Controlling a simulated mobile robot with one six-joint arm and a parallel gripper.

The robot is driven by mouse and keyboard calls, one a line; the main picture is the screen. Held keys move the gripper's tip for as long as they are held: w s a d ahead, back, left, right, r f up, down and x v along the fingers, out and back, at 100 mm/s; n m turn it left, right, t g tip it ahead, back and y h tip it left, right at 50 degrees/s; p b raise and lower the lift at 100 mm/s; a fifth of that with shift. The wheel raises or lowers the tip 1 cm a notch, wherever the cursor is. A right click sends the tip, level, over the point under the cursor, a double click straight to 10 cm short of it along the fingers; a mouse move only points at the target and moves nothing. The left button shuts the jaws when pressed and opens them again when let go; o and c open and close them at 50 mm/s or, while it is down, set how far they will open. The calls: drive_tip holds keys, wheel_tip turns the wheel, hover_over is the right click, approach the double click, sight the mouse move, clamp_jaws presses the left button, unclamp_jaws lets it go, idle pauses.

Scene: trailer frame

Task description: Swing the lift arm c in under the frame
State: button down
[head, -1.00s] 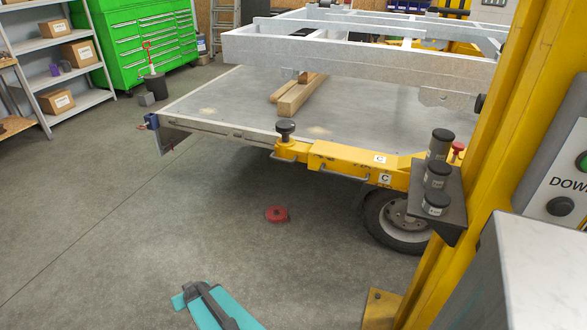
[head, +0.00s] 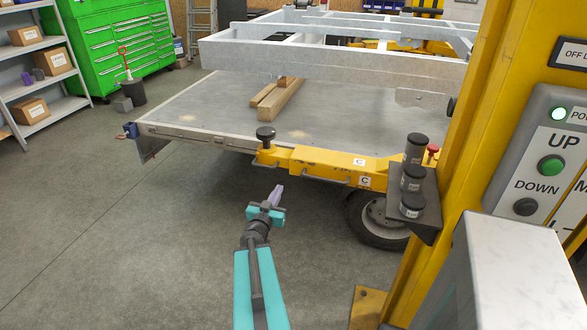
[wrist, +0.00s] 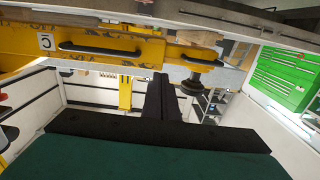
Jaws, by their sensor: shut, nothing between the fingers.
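The yellow lift arm c (head: 330,166) reaches left from the yellow post, along the near edge of the grey deck in the head view. It carries C labels, grab handles and a round black pad (head: 265,134) at its free end. The pale trailer frame (head: 330,58) is above and behind it. My gripper (head: 275,194) is shut and empty, in front of and below the arm, apparently apart from it. In the wrist view my dark fingers (wrist: 165,92) are together, with lift arm c (wrist: 140,45), a black handle (wrist: 100,48) and the pad (wrist: 203,82) beyond.
The yellow post (head: 465,130) and a shelf of black cylinders (head: 411,180) stand at the right, above a wheel (head: 380,220). A control box (head: 545,165) is on the post. Wooden blocks (head: 276,98) lie on the deck. The floor (head: 110,220) at left is open.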

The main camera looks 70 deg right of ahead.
sight(296, 164)
drive_tip(key=shift+s+d+r+g, duration=0.25)
drive_tip(key=shift+s+r+g, duration=0.1)
drive_tip(key=shift+s, duration=0.35)
drive_tip(key=shift+d, duration=0.15)
drive_tip(key=d+b, duration=0.2)
drive_tip(key=b, duration=0.1)
drive_tip(key=shift+d+f, duration=0.15)
drive_tip(key=shift+d, duration=0.1)
drive_tip(key=d+b, duration=0.1)
drive_tip(key=b, duration=0.4)
drive_tip(key=shift+d+b, duration=0.15)
drive_tip(key=shift+b, duration=0.15)
drive_tip(key=d+b, duration=0.1)
drive_tip(key=b, duration=0.5)
drive_tip(key=shift+w, duration=0.1)
drive_tip(key=shift+w+d+b, duration=0.15)
drive_tip(key=shift+d+b, duration=1.9)
drive_tip(key=shift+d, duration=2.35)
